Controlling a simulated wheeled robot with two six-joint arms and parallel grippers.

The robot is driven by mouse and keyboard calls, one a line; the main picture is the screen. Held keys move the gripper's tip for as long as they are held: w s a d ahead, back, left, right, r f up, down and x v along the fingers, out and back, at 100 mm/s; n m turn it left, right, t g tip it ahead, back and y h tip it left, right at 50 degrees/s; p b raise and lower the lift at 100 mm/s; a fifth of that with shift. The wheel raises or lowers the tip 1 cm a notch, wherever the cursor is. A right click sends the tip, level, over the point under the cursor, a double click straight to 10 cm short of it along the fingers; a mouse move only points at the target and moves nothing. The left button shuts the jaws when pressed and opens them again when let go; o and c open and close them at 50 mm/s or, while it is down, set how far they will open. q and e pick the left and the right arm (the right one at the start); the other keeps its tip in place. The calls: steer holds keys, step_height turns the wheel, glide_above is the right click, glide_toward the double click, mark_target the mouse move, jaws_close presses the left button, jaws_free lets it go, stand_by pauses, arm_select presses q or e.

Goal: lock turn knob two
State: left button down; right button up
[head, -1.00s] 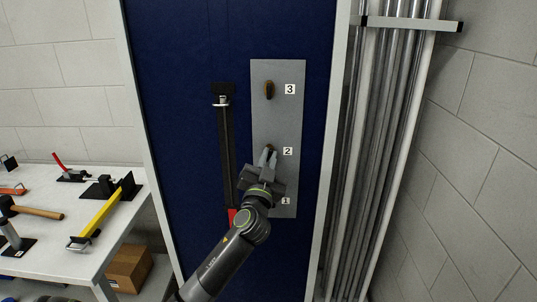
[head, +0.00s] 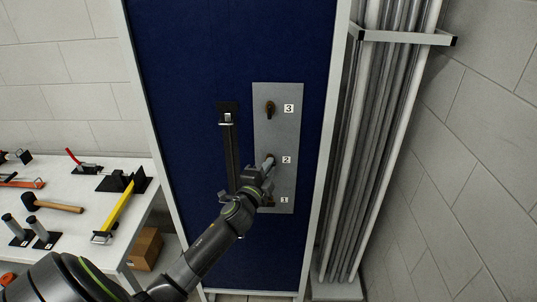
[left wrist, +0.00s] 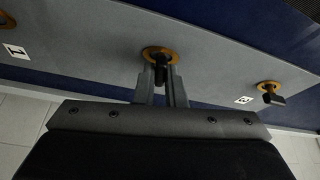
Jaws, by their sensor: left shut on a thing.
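Knob two (head: 269,157) is on the grey metal plate (head: 287,135) on the blue panel, beside the label 2. In the left wrist view it is a black handle in a gold ring (left wrist: 160,52). My left gripper (head: 268,165) is shut on knob two, its fingers on either side of the handle. The gripper hides part of the knob, so its exact angle is hard to tell. My right gripper is not in view.
A black vertical bar (head: 230,155) is left of the plate. Metal pipes (head: 373,150) stand right; a tool table (head: 75,215) is left.

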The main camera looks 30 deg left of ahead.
arm_select(q)
steer(key=shift+m+g+p, duration=0.5)
steer(key=shift+m+p, duration=0.4)
steer(key=shift+m, duration=0.3)
steer(key=c, duration=1.5)
jaws_free()
